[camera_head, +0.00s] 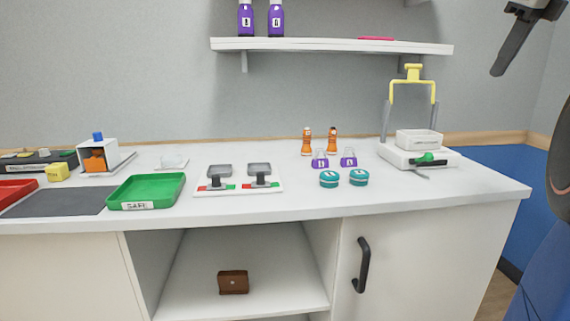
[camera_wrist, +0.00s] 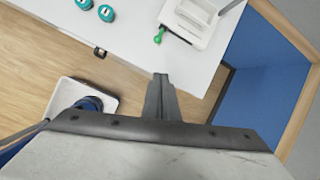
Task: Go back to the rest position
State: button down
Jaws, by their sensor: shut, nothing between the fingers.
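My gripper (camera_wrist: 160,82) points forward in the wrist view, its dark fingers together with nothing between them. It is above the floor and apart from the counter's front right edge. In the head view, part of my gripper (camera_head: 512,47) shows at the upper right, in the air to the right of the shelf and clear of the counter. My arm also shows at the right edge of the head view.
A shelf (camera_head: 330,46) hangs above. A brown box (camera_head: 233,282) sits below. A blue panel stands right.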

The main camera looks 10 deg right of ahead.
jog(key=s+a+f+n, duration=0.2)
jog(key=a+f+n, duration=0.65)
jog(key=f, duration=0.25)
jog(key=s+a+f+n, duration=0.2)
jog(key=a+f+n, duration=0.5)
jog(key=a+f, duration=0.25)
jog(key=s+a+f+n, duration=0.2)
jog(key=s+f+n, duration=0.2)
jog(key=f, duration=0.5)
jog(key=s+a+f+n, duration=0.3)
jog(key=s+f+n, duration=0.2)
jog(key=f+n, duration=0.2)
jog(key=s+a+f+n, duration=0.3)
jog(key=s+f+n, duration=0.1)
jog(key=f, duration=0.8)
jog(key=shift+s+a+n, duration=0.15)
jog(key=shift+s+n, duration=0.1)
jog(key=shift+n, duration=0.4)
